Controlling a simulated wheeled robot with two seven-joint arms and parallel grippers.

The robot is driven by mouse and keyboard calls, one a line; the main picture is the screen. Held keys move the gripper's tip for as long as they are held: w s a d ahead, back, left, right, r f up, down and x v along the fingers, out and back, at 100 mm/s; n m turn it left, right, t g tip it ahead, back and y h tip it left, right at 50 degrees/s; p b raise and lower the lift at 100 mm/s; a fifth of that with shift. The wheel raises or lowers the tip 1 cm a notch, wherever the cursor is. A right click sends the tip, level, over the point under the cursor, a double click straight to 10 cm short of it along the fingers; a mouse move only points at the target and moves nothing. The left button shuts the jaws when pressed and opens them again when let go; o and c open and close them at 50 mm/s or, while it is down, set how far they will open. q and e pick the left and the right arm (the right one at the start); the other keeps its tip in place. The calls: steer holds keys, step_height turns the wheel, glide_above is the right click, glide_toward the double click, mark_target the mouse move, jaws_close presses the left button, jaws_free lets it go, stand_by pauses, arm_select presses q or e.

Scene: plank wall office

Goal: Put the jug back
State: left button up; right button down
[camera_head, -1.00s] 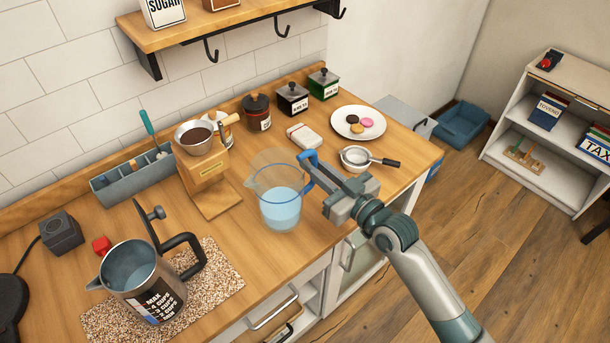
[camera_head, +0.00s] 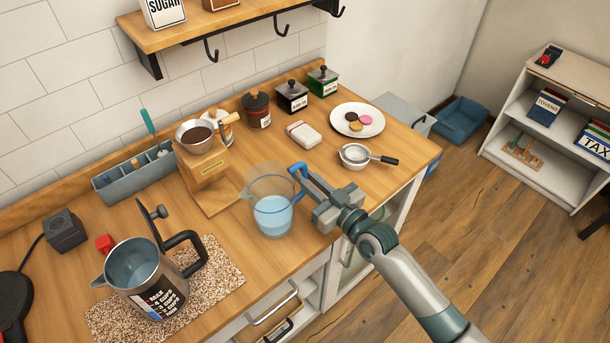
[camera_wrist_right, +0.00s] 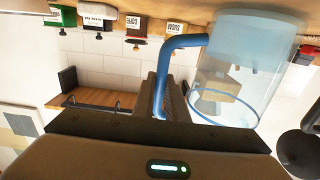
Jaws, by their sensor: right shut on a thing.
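The jug (camera_head: 272,203) is clear with a blue rim and blue handle and holds pale blue water. It stands close over the wooden counter, left of my right gripper (camera_head: 304,178); I cannot tell whether its base touches the wood. My right gripper is shut on its blue handle, and the jug looks roughly upright. In the right wrist view the jug (camera_wrist_right: 235,65) and its handle appear upside down in front of the jaws. A steel pot with a black handle (camera_head: 140,278) stands on a speckled mat (camera_head: 222,277) at the front left. My left gripper is not in view.
A wooden coffee stand (camera_head: 208,175) is close behind the jug. A grey caddy (camera_head: 133,183) and several canisters line the wall.

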steer(key=shift+f, duration=0.2)
steer(key=c, duration=1.8)
jaws_free()
steer(key=shift+o, duration=0.2)
steer(key=b+v, duration=0.3)
steer(key=v, duration=0.9)
